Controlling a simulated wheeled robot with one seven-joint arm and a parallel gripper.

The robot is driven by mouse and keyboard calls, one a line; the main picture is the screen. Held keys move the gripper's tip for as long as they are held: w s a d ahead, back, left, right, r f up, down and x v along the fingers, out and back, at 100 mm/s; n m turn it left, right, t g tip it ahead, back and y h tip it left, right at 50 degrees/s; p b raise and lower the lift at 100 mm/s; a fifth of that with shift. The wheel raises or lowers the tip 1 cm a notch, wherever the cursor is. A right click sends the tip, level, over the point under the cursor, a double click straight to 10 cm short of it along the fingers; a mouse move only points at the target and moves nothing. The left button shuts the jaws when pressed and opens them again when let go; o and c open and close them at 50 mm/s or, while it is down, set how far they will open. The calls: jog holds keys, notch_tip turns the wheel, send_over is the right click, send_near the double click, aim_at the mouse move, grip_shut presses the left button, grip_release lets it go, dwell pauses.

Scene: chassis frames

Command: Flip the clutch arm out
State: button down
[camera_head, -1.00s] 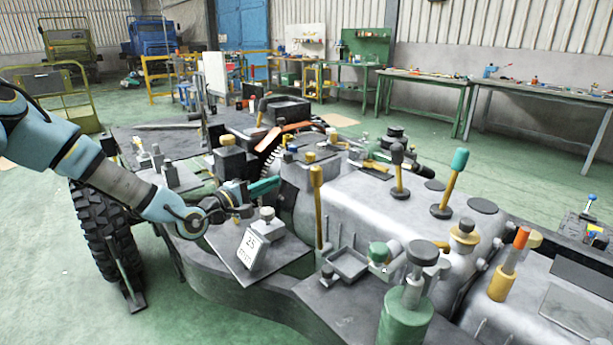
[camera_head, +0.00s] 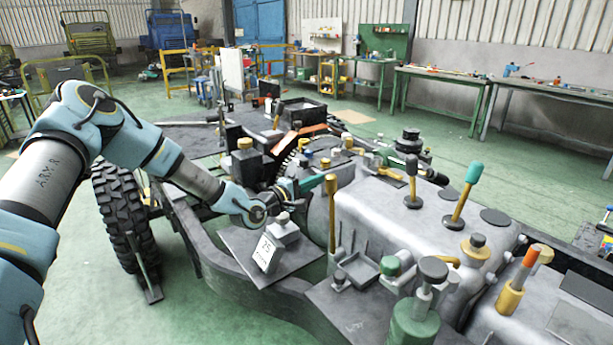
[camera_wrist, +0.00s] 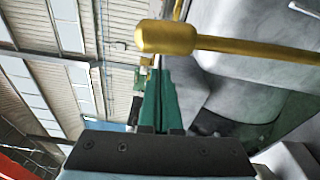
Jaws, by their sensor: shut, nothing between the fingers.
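An upright yellow lever (camera_head: 332,220) with a thick yellow knob stands at the left end of the grey housing; no label shows whether it is the clutch arm. In the wrist view the lever (camera_wrist: 255,46) lies across the upper part, its knob to the left. My gripper (camera_head: 318,181) is shut and empty, with its green fingertips just left of the knob. In the wrist view the gripper (camera_wrist: 158,75) points up at the knob, its tips close below it. I cannot tell whether they touch.
A black-knobbed lever (camera_head: 412,182) and a teal-knobbed lever (camera_head: 463,195) rise from the grey housing (camera_head: 375,210) to the right. A plate with a "25" sign (camera_head: 266,253) lies below my gripper. A small open tray (camera_head: 356,270) sits right of the yellow lever's foot.

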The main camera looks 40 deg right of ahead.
jog(key=shift+s+a+p, duration=0.25)
jog(key=shift+s+p, duration=0.1)
jog(key=shift+s, duration=0.65)
jog(key=shift+s, duration=0.1)
